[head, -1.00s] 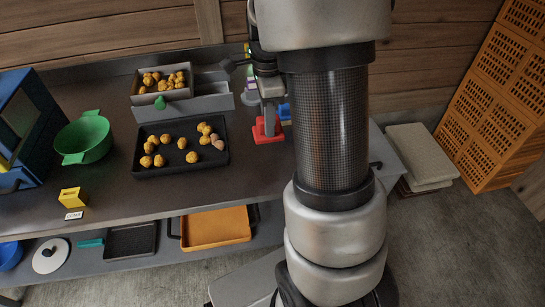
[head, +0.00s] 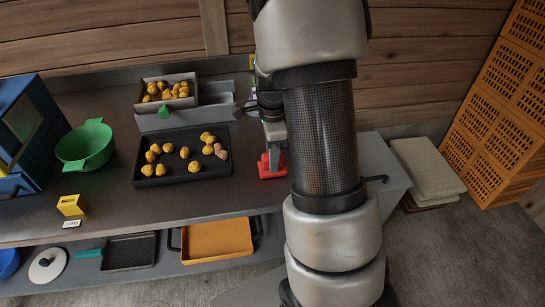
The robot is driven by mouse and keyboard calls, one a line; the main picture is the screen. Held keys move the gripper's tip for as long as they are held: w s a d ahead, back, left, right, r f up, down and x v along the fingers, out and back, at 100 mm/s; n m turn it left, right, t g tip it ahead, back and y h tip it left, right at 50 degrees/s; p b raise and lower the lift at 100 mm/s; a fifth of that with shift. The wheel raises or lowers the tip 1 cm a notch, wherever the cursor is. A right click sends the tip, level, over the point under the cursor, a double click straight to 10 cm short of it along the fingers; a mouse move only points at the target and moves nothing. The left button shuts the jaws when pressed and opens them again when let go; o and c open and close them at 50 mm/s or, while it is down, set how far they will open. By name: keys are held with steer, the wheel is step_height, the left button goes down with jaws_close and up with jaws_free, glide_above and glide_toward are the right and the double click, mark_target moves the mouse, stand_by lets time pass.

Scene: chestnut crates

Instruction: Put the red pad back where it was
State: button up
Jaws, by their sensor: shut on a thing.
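The red pad (head: 271,168) is at the right part of the bench top, right of the black tray. My gripper (head: 272,146) comes down from above and is shut on the pad's upper part. The fingertips are small and partly hidden by my arm. I cannot tell whether the pad touches the bench or hangs slightly above it.
The black tray (head: 139,172) holds several chestnuts. Behind it, a crate of chestnuts (head: 145,107) stands by a grey box (head: 215,118). A green pot (head: 85,145), yellow block (head: 70,204) and blue frame (head: 38,130) are left. An orange tray (head: 218,240) lies on the lower shelf.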

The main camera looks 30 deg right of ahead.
steer(key=o, duration=1)
steer(key=shift+f, duration=0.1)
